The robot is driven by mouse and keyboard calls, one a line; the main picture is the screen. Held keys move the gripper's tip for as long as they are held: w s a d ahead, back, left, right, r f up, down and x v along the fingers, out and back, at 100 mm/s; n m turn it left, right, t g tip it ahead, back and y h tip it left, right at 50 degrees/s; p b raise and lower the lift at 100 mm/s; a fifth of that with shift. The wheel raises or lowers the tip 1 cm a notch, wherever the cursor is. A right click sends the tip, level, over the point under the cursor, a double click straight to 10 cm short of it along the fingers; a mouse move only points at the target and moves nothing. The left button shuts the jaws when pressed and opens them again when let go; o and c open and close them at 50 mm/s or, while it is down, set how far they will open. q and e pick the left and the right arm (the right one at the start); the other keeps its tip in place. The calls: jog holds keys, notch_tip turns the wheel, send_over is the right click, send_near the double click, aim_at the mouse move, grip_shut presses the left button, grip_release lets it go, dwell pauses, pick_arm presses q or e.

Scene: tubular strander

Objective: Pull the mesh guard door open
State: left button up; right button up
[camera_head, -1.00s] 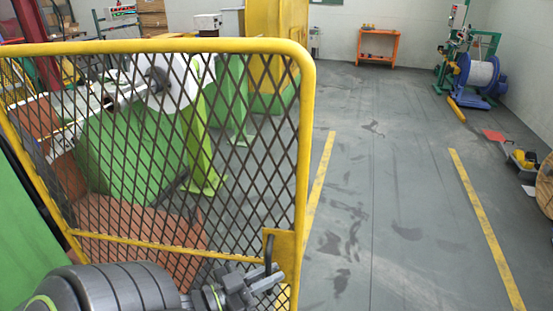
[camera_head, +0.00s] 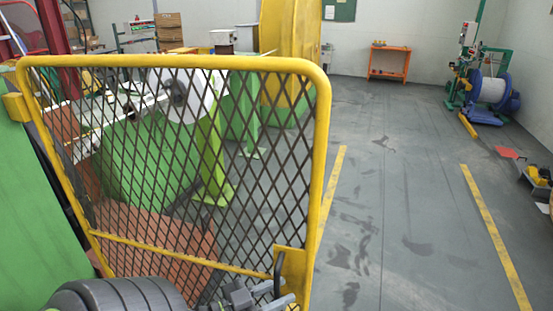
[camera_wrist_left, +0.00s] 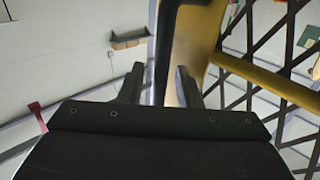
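The mesh guard door (camera_head: 325,130) has a yellow tube frame and dark diamond mesh, and fills the left half of the head view. Its dark upright handle (camera_head: 278,272) sits on a yellow plate at the lower right corner. My left gripper (camera_head: 266,301) is at the handle, partly cut off by the bottom edge. In the left wrist view, the dark handle (camera_wrist_left: 165,50) runs between the two spread fingers of my left gripper (camera_wrist_left: 160,72), with gaps showing on both sides. The yellow frame (camera_wrist_left: 198,40) is just right of it. My right gripper is out of view.
Green and white machinery (camera_head: 150,160) stands behind the mesh. A green panel (camera_head: 35,210) is at the left. The grey floor right of the door is clear, with yellow lines (camera_head: 490,235). An orange table (camera_head: 388,62) and a cable reel (camera_head: 490,90) stand farther back.

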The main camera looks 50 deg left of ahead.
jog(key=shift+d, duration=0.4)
